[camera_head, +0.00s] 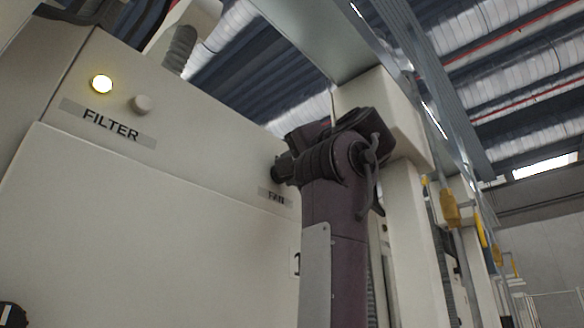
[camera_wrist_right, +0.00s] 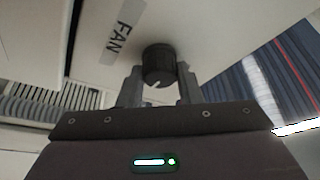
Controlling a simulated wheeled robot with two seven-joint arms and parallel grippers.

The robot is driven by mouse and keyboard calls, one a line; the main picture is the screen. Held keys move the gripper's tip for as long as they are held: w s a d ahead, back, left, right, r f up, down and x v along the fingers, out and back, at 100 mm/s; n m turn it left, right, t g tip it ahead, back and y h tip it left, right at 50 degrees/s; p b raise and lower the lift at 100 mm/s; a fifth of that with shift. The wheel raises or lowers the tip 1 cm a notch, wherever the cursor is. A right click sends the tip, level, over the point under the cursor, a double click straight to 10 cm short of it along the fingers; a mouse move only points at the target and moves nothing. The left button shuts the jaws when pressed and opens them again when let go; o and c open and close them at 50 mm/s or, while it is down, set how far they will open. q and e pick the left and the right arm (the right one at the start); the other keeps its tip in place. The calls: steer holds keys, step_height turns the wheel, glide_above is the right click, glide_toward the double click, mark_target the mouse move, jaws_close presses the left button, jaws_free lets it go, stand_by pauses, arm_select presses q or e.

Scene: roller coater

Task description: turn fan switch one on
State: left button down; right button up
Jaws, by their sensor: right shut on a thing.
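The fan switch (camera_wrist_right: 158,64) is a round black knob with a white pointer mark, set in the cream panel next to the label FAN (camera_wrist_right: 123,30) in the right wrist view. My right gripper (camera_wrist_right: 160,82) has one finger on each side of the knob and is shut on it. In the head view, my right gripper (camera_head: 283,170) reaches the panel just above the FAN label (camera_head: 275,197), and it hides the knob there. At the lower left edge of the head view, a dark part is cut off; I cannot tell if it is my left gripper.
The cream panel (camera_head: 190,130) also bears a lit yellow-white lamp (camera_head: 101,84) and a pale knob (camera_head: 141,104) above the label FILTER (camera_head: 111,124). A cream post (camera_head: 405,210) stands to the right of my right arm. Ducts and metal beams are overhead.

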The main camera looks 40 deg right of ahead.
steer(key=o, duration=1)
steer(key=shift+w, duration=0.1)
steer(key=b+v, duration=0.4)
steer(key=v, duration=0.3)
steer(key=shift+s+a+f, duration=0.1)
steer(key=shift+s+a, duration=0.05)
steer(key=shift+s, duration=0.25)
steer(key=shift+w, duration=0.1)
steer(key=shift+f, duration=0.1)
